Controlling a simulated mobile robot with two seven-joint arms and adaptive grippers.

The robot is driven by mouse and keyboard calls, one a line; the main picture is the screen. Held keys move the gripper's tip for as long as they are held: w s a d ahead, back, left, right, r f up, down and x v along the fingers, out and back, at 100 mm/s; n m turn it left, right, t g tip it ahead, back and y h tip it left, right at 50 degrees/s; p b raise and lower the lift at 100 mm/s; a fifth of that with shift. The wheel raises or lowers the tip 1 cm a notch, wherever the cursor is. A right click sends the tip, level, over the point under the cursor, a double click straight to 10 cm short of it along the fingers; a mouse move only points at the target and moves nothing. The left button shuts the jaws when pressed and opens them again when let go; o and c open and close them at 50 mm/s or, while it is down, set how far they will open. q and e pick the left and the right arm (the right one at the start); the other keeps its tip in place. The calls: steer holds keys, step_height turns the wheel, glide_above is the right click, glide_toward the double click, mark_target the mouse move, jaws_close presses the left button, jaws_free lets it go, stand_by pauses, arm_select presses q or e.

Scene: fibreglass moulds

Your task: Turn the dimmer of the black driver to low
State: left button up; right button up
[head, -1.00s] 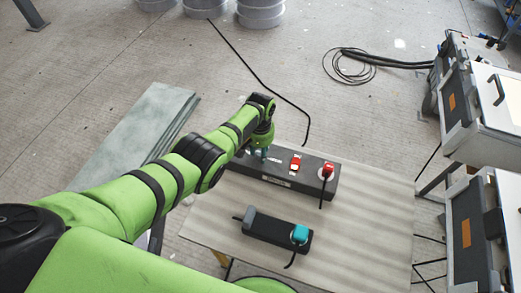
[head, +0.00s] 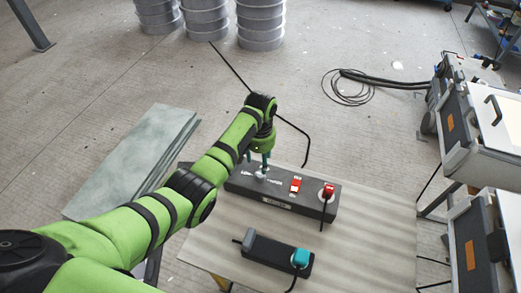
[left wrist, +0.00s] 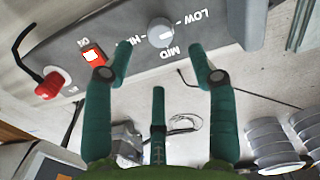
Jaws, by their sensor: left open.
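The black driver (head: 285,196) is a long dark box on the table, with a red switch (head: 295,185) and a red plug (head: 328,191). Its pale round dimmer knob (left wrist: 160,32) shows in the left wrist view, with LOW, MID and a third, partly hidden label around it. I cannot tell clearly which label the knob points at. My left gripper (head: 257,160) is over the driver's left part. In the left wrist view its teal fingers (left wrist: 164,60) are open and apart, with the knob beyond and between the tips, and nothing held. My right gripper is not in view.
A smaller black box (head: 270,254) with a teal plug (head: 300,258) lies nearer on the table (head: 375,230). Grey-green sheets (head: 135,160) lie left of the table. Machine cases (head: 485,135) stand at right. A coiled cable (head: 350,88) and drums (head: 260,25) are on the floor behind.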

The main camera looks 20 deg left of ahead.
arm_select(q)
steer(key=shift+r, duration=2.05)
